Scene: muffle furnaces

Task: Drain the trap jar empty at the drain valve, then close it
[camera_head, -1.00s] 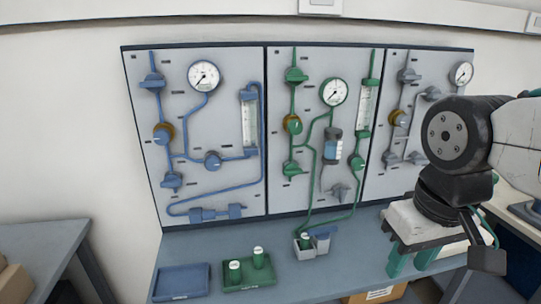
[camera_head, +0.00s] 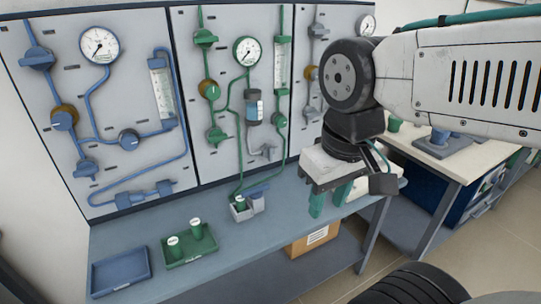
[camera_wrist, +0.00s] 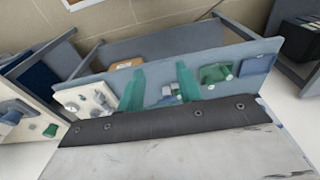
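The trap jar (camera_head: 254,107) is a small clear jar with bluish liquid and a dark cap, on the middle, green-piped panel. A grey lever valve (camera_head: 265,151), apparently the drain valve, sits below it; its exact setting cannot be told. My gripper (camera_head: 329,199) hangs to the right of and lower than the jar, over the right part of the bench, touching neither jar nor valve. Its green fingers stand apart and empty, also in the wrist view (camera_wrist: 160,88). The wrist view does not clearly show the jar.
On the blue-grey bench (camera_head: 235,237) stand a blue tray (camera_head: 120,271), a green tray (camera_head: 190,247) with two green-bodied containers, and a small grey holder (camera_head: 241,210) below the panel. A cardboard box (camera_head: 312,240) is under the bench. Another table (camera_head: 470,165) stands at right.

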